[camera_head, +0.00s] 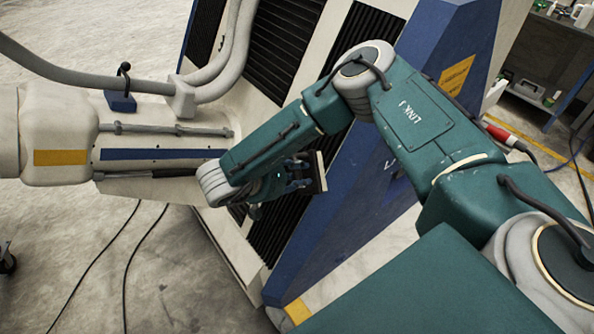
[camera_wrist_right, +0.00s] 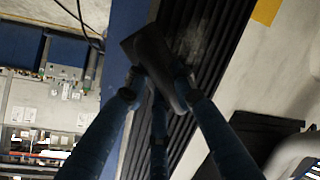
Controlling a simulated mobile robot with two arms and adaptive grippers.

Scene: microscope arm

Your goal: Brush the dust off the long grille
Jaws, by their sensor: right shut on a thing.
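The long grille (camera_head: 282,225) is a dark slatted panel on the pale side of a large machine, partly hidden behind my right arm. In the right wrist view the grille (camera_wrist_right: 222,38) runs diagonally, with a pale dusty patch on its slats near the top. My right gripper (camera_head: 297,178) is shut on a brush (camera_head: 319,171) with a flat, pale-edged head, held in front of the grille. In the right wrist view, the blue fingers close around the dark brush (camera_wrist_right: 155,62), which overlaps the grille's edge. Whether it touches the slats cannot be told. My left gripper is not in view.
A blue slanted panel (camera_head: 350,210) borders the grille on the right. Other dark grilles (camera_head: 283,45) are further left. A thick grey hose (camera_head: 75,78) and a white housing with a yellow patch (camera_head: 60,157) stand left. Thin cables (camera_head: 95,262) lie on the floor.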

